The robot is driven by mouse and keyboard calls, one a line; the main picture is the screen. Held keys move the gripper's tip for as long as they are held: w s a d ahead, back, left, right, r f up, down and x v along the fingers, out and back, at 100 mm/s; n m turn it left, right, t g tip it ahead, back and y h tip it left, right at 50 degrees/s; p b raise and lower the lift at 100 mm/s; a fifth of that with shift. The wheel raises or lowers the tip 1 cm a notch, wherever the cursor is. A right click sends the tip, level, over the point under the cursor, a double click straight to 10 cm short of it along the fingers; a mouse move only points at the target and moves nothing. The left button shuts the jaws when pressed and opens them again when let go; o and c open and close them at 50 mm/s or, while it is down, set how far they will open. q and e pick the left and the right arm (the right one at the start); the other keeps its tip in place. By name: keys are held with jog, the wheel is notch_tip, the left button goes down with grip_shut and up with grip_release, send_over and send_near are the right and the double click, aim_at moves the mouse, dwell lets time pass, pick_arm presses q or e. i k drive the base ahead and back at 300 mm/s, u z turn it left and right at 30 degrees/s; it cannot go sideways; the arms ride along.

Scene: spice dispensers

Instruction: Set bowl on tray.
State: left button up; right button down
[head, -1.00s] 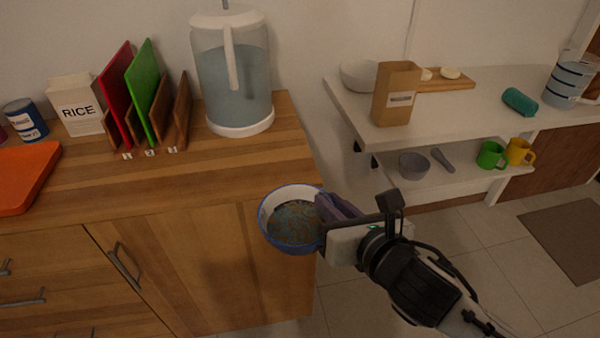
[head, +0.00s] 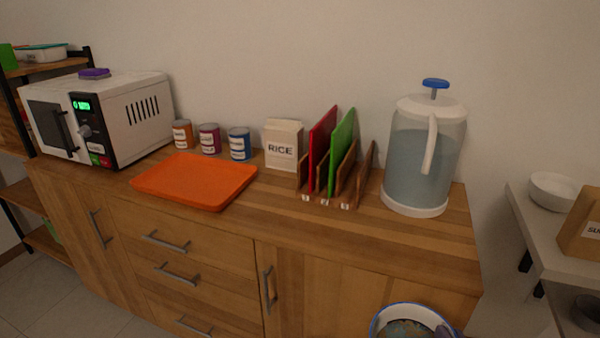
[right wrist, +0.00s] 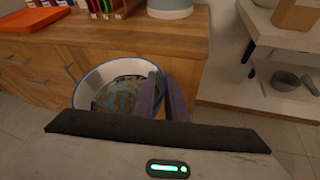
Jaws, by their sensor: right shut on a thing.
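The bowl (head: 412,322), white inside with a blue rim and a patterned blue and brown bottom, is at the lower edge of the head view, in front of the counter's right end. It shows more fully in the right wrist view (right wrist: 113,92). My right gripper (right wrist: 160,92) is shut on the bowl's right rim with its purple fingers. In the head view only a bit of this gripper (head: 447,331) shows. The orange tray (head: 195,182) lies flat and empty on the wooden counter, to the left of the bowl. My left gripper is out of view.
A white microwave (head: 97,116) stands left of the tray. Several cans (head: 209,139) and a rice box (head: 283,144) stand behind it. A rack with red and green boards (head: 341,150) and a water dispenser (head: 423,158) stand to the right. Bare counter lies along the front edge.

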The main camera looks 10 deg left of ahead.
aim_at(219, 185)
jog(key=u, duration=2.35)
jog(key=i, duration=2.4)
jog(key=z, duration=2.95)
